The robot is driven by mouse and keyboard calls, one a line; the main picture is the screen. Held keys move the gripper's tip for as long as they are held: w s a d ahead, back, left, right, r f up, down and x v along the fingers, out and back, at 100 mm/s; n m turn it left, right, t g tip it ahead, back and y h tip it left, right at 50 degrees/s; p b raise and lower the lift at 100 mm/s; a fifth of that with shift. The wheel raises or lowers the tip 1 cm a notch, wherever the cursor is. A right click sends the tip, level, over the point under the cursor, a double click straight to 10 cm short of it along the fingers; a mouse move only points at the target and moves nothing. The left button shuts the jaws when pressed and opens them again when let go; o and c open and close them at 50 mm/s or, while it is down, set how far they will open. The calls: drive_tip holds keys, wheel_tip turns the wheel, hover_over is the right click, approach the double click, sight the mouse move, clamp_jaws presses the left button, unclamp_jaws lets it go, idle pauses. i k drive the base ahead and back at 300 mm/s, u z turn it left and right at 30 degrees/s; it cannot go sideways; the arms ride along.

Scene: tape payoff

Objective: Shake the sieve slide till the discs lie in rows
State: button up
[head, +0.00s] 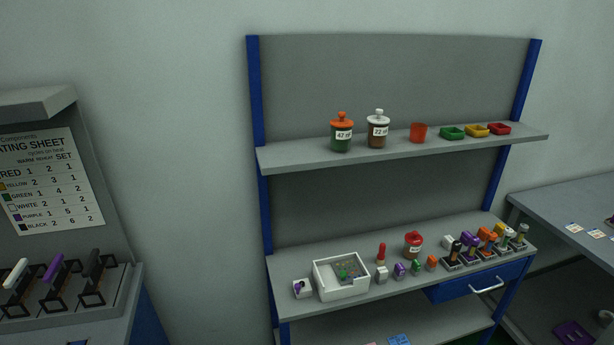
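I cannot clearly identify the sieve slide. A white open box (328,290) stands on the bench board of the blue-framed rack, left of its middle. It has a greyish inside with a small green thing and small specks in it. I cannot tell whether these are discs or whether they lie in rows. My gripper is not in view.
The rack's upper shelf (400,148) holds two lidded jars, an orange cup and small coloured trays. Its bench board (300,310) also carries a red-lidded jar (413,244), small blocks and coloured-handled tools. A rating sheet (50,185) hangs left; a grey table (570,205) stands right.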

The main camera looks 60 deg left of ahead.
sight(349, 268)
drive_tip(key=z, duration=0.05)
drive_tip(key=k, duration=0.4)
drive_tip(key=u, duration=1.95)
